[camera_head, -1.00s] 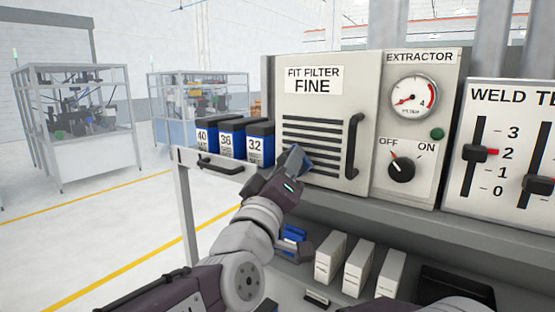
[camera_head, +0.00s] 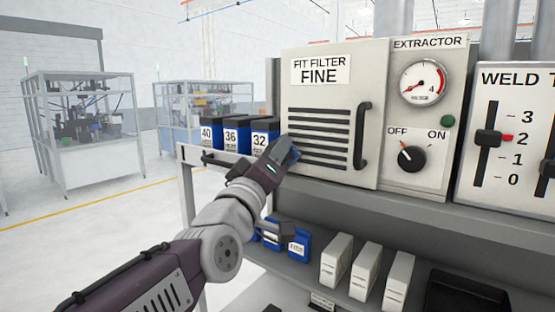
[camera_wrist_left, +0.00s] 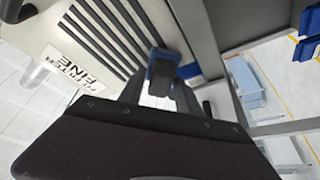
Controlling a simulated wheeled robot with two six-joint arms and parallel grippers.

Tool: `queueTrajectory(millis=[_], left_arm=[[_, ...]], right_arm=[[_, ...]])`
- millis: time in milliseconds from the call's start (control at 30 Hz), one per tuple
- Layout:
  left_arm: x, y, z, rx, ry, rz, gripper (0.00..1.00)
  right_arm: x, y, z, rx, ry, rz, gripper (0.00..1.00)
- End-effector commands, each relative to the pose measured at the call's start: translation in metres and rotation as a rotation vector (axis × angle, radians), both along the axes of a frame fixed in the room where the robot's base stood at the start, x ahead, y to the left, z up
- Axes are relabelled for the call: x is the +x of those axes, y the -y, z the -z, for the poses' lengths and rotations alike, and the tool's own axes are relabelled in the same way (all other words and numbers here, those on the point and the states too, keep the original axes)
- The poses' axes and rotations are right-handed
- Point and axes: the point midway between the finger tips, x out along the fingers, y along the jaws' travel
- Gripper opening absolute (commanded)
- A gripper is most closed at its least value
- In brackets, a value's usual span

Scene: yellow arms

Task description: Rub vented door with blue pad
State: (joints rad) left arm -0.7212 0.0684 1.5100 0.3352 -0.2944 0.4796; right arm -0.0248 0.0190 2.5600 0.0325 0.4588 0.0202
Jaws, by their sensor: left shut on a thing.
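The vented door (camera_head: 372,88) is a pale panel with dark slots, a black handle at its right and a label reading "FIT FILTER FINE". It looks closed. My left gripper (camera_head: 287,151) is at the door's lower left corner, beside the slots. It is shut on the blue pad (camera_head: 291,153), which is mostly hidden by the fingers. In the left wrist view the blue pad (camera_wrist_left: 162,73) is between the fingers, close to the slotted door (camera_wrist_left: 65,20). I cannot tell whether the pad touches the door. My right gripper is not in view.
Blue boxes marked 40, 36 and 32 (camera_head: 265,138) stand on the shelf left of the door. The extractor gauge (camera_head: 423,82) and OFF/ON knob (camera_head: 411,158) are at its right. White boxes (camera_head: 366,269) and blue packs (camera_head: 299,245) lie on the lower shelf.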

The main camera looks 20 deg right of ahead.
Motion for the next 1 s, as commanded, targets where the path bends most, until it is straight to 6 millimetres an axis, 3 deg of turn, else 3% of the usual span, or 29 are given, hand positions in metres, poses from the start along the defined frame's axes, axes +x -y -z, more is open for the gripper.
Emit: queueTrajectory(millis=[500,1000], left_arm=[[-0.034,-0.043,0.002,-0.001,0.002,-0.001,0.08],[-0.041,-0.052,0.002,-0.001,0.001,0.000,0.08]], right_arm=[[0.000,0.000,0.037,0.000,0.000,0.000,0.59],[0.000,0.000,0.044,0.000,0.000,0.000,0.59]])
